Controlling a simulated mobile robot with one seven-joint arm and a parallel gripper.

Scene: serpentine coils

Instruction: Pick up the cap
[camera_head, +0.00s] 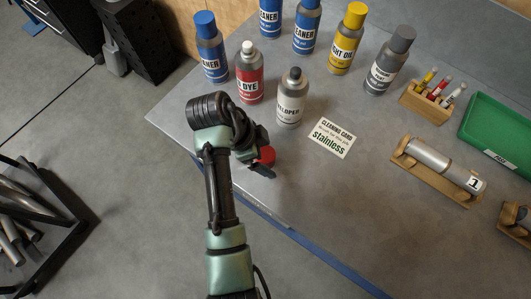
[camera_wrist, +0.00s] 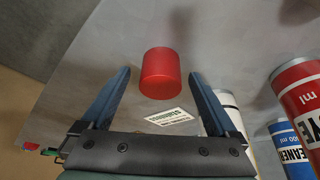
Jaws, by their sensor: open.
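The cap is a small red cylinder. In the head view the cap (camera_head: 266,156) sits on the grey table near its front left edge, partly hidden by my gripper. In the wrist view the cap (camera_wrist: 160,73) stands between and a little beyond the two fingertips. My gripper (camera_wrist: 158,80) is open, with one dark finger on each side of the cap and visible gaps to both. In the head view my gripper (camera_head: 262,165) is low over the table at the cap. Nothing is held.
A developer can (camera_head: 291,102) and a red dye can (camera_head: 250,78) stand close behind my gripper. A cleaning card (camera_head: 331,138) lies flat to the right. A wooden holder with a metal cylinder (camera_head: 440,163) and a green tray (camera_head: 502,135) are further right. The table's front edge is near.

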